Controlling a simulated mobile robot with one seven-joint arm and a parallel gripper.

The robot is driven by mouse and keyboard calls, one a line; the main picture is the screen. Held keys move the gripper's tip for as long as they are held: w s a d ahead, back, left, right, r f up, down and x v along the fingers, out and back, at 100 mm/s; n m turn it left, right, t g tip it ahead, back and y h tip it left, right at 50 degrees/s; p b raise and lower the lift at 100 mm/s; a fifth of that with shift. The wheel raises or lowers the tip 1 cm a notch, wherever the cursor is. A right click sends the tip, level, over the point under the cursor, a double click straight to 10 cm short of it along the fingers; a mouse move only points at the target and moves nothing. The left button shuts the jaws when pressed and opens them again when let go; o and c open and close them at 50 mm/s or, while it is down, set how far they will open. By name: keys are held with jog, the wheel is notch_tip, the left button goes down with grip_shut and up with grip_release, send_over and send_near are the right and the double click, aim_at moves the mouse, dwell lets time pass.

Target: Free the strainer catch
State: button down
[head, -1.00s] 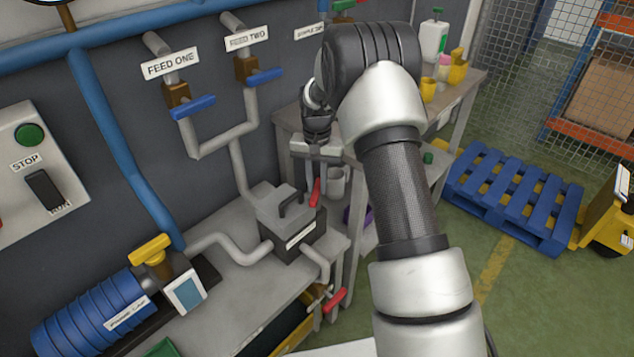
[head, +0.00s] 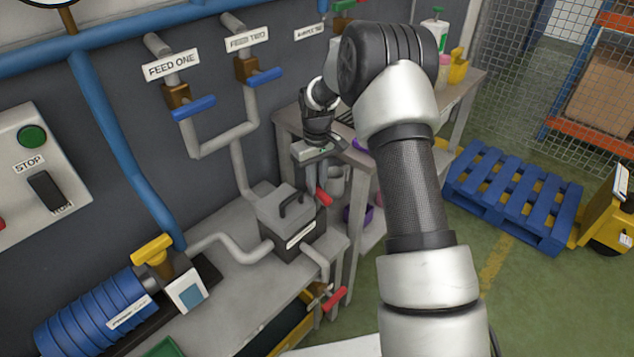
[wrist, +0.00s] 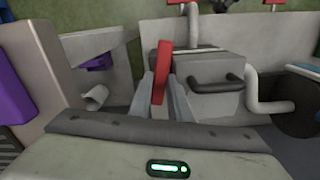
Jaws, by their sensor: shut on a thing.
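The strainer is a dark box (head: 291,246) with a grey lid (head: 282,207) and a black handle, on the grey bench. The lid sits flat on it. Its red catch (head: 323,197) is at the box's right side in the head view. My gripper (head: 315,182) reaches down to the catch from above. In the wrist view, my gripper (wrist: 161,98) is shut on the red catch (wrist: 160,66), with one finger on each side of it. The lid with its handle (wrist: 214,80) shows just right of the fingers there. The catch's lower end is hidden.
A pipe (head: 232,249) joins the strainer to the blue pump (head: 95,318). A red-handled valve (head: 334,298) is below the bench edge. Blue-handled feed valves (head: 193,107) are on the wall.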

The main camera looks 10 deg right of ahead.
jog(key=shift+n, duration=0.3)
dwell(0.4)
jog(key=c, duration=1.6)
grip_release()
jog(key=shift+c, duration=0.2)
notch_tip(320, 180, up, 18)
jog(key=p, duration=0.2)
jog(key=shift+f, duration=0.2)
